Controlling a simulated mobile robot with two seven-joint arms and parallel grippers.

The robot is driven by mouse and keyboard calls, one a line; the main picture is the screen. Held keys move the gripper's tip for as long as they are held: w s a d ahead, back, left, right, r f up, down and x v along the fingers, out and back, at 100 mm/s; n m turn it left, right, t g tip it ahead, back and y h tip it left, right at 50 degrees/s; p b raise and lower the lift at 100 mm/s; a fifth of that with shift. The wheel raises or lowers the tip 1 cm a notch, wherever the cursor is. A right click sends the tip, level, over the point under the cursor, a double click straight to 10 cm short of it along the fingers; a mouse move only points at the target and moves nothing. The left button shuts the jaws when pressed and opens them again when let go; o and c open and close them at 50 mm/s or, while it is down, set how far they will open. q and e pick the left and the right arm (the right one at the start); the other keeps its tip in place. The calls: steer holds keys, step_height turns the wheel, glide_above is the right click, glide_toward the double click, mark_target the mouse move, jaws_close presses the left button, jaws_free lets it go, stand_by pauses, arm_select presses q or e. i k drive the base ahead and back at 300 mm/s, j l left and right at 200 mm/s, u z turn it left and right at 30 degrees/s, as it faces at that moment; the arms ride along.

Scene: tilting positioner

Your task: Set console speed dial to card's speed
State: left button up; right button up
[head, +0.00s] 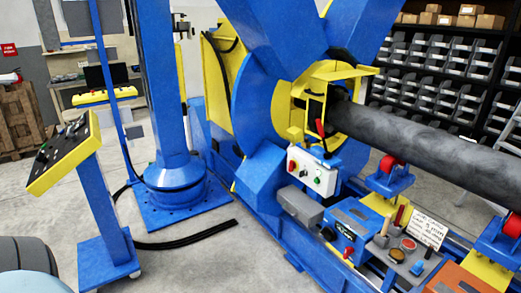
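A console (82,172) with a yellow frame and a sloping black panel stands on a blue pedestal at the left of the head view. Several small knobs and buttons sit on its panel, one of them green. I cannot tell which is the speed dial or where it points. A white card (430,231) with handwritten lines stands upright among small items at the lower right. Its writing is too small to read. Neither of my grippers is in view.
A white control box (312,173) with coloured buttons is mounted on the blue positioner (262,187). A dark pipe (420,145) rests on red rollers. A blue unit (352,222) stands below. A black cable (185,240) crosses the floor. Open floor lies at the bottom middle.

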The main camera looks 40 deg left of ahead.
mark_target(40, 158)
steer(key=u, duration=2.65)
steer(key=i+u, duration=0.15)
steer(key=i+j, duration=0.35)
steer(key=i, duration=0.2)
steer(key=i+j, duration=0.4)
steer(key=i+u, duration=0.05)
steer(key=i, duration=0.05)
